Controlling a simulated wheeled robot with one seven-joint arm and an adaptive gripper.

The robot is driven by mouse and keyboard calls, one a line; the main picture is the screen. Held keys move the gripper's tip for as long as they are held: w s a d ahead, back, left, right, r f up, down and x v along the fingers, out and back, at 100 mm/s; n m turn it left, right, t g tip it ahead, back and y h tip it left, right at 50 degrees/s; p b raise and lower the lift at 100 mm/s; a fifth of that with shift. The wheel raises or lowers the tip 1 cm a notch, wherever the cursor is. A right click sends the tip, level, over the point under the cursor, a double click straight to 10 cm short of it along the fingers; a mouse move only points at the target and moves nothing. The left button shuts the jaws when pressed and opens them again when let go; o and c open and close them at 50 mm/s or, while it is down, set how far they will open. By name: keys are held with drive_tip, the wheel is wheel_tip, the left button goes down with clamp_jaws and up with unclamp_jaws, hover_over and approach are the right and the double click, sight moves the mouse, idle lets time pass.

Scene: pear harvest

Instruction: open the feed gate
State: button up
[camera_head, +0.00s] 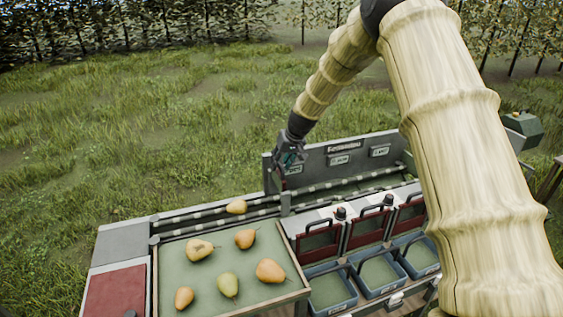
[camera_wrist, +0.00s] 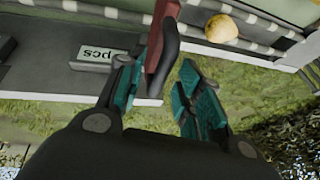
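My gripper (camera_head: 290,158) is at the left end of the grey back panel, above the roller conveyor. In the wrist view my gripper (camera_wrist: 165,88) has its two teal-padded fingers apart. A dark handle on a narrow red part (camera_wrist: 166,10), likely the feed gate, reaches between the fingers, closer to the left one. I cannot tell whether a finger touches it. In the head view I cannot make out this gate near my gripper. A yellow pear (camera_head: 236,206) lies on the conveyor left of the panel; it also shows in the wrist view (camera_wrist: 221,28).
A green-lined tray (camera_head: 228,303) holds several pears at the front. Red-framed flaps with black handles (camera_head: 318,241) stand above blue bins (camera_head: 331,290) at right. The labelled back panel (camera_head: 345,146) borders the conveyor. Grass lies behind it.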

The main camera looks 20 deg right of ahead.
drive_tip(key=v, duration=1.2)
drive_tip(key=shift+d+f, duration=0.15)
